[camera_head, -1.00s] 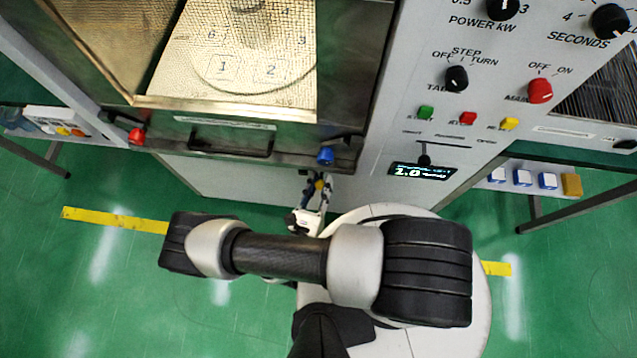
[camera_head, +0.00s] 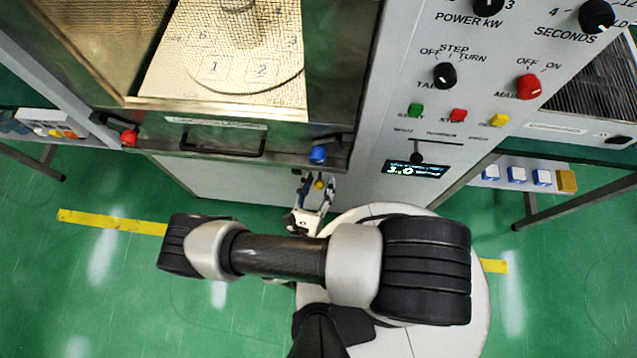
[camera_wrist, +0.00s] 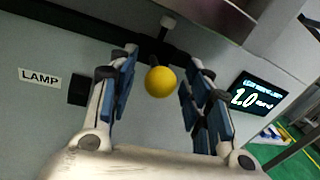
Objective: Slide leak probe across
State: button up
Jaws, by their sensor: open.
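A small yellow ball (camera_wrist: 160,82), apparently the tip of the leak probe, sits between my gripper's fingers in the wrist view. A dark stem (camera_wrist: 165,30) shows above and behind it, near the underside of the oven front. My gripper (camera_wrist: 157,88) is open, with blue-padded fingers on both sides of the ball. I see a gap between the ball and each finger. In the head view my gripper (camera_head: 316,190) is below the blue knob at the door's lower right, with the yellow ball (camera_head: 319,184) between its fingers. My arm hides part of the gripper.
The oven door has a red knob (camera_head: 129,138), a blue knob (camera_head: 317,154) and a dark handle (camera_head: 222,145). The control panel (camera_head: 370,120) carries dials and a lit display (camera_head: 415,170). A LAMP label (camera_wrist: 39,77) is at left. The green floor (camera_head: 110,270) is clear at left.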

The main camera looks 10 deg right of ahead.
jog(key=v, duration=0.7)
jog(key=shift+s+a, duration=0.15)
jog(key=shift+s, duration=0.1)
dwell(0.6)
